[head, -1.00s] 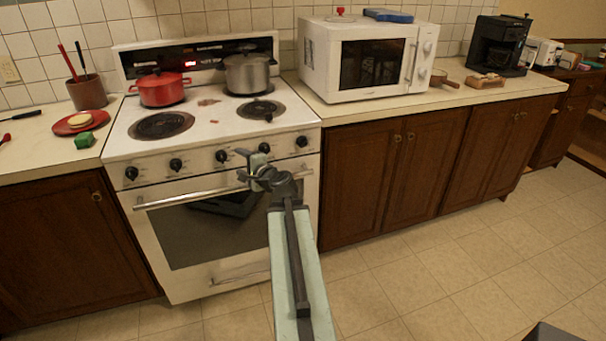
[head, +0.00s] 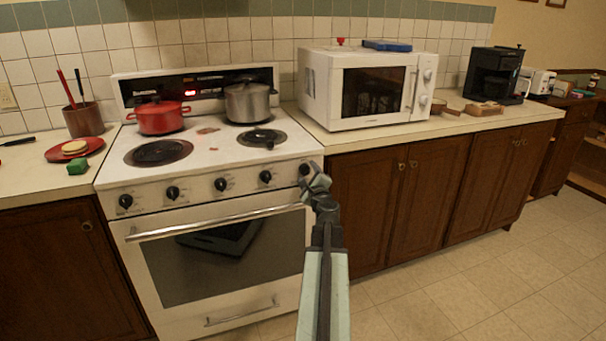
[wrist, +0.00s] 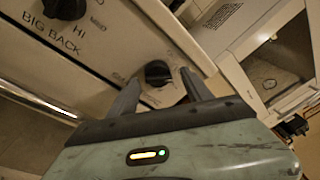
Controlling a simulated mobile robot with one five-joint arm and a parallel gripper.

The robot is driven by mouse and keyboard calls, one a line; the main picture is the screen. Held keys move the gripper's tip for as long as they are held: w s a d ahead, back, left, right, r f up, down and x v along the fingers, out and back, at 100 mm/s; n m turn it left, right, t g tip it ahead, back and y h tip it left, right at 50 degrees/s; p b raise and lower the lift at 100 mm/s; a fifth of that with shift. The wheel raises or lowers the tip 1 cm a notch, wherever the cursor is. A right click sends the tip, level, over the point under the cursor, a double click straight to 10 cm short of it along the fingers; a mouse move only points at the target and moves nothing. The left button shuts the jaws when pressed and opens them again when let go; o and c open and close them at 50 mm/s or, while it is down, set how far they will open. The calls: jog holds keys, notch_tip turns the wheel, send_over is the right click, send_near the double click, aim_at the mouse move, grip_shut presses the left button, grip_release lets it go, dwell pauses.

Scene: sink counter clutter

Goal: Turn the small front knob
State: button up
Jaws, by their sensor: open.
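The stove's front panel has a row of black knobs. The rightmost black knob (head: 304,169) is partly covered by my gripper (head: 316,178) in the head view. In the wrist view this knob (wrist: 158,73) shows between the two fingers of my gripper (wrist: 162,79), one finger on each side. The gripper is open and its fingers appear apart from the knob. The printing beside this knob is mostly hidden by the left finger. Another knob (wrist: 64,6), labelled BIG BACK with HI and MED marks, sits at the upper left of the wrist view.
A red pot (head: 160,117) and a grey pot (head: 249,102) stand on the rear burners. The oven door handle (head: 214,222) sticks out below the knobs. A white microwave (head: 367,88) stands on the right counter. Open tiled floor (head: 440,290) lies at the lower right.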

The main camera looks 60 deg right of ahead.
jog(key=shift+w, duration=0.45)
grip_shut()
jog(key=shift+s, duration=0.15)
jog(key=shift+a+n, duration=0.1)
jog(key=shift+n, duration=0.2)
dwell(1.3)
grip_release()
